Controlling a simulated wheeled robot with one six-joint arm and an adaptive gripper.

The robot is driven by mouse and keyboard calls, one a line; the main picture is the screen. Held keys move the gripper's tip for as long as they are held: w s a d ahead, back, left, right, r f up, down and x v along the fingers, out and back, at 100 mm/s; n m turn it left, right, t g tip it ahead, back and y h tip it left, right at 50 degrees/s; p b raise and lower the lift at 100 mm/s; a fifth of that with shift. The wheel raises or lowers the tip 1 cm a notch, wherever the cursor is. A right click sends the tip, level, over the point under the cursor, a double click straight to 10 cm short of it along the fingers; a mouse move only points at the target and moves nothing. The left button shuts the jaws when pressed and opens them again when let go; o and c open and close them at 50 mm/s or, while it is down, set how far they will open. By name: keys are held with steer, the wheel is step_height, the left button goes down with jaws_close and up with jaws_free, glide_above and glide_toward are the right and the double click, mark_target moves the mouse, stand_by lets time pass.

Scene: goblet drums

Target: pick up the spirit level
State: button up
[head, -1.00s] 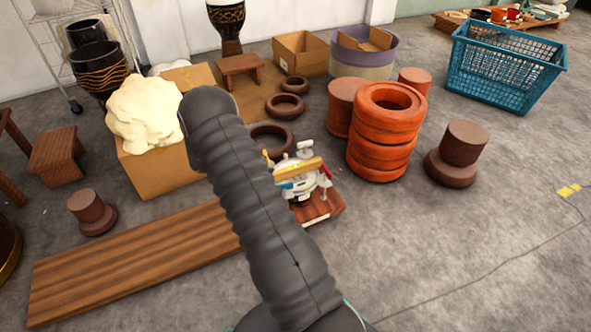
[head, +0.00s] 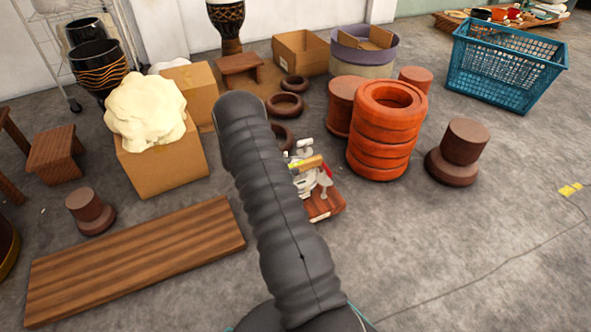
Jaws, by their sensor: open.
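A short yellow bar (head: 308,163), which may be the spirit level, lies among a cluster of small items on a low reddish wooden board (head: 328,208). It is too small to identify surely, and its left end is hidden behind my arm. White, red and blue pieces sit tightly around it. My grey-sleeved arm rises through the middle of the head view, just left of the cluster and partly covering it. My gripper is not visible.
Stacked orange rings (head: 385,130) stand close to the right of the cluster. A brown spool shape (head: 462,150) is farther right. Dark rings (head: 284,105) lie behind. A long plank (head: 130,260) and a cardboard box (head: 165,168) are left. The right foreground floor is clear except for a cable.

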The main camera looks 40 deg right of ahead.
steer(key=x, duration=0.3)
jaws_close()
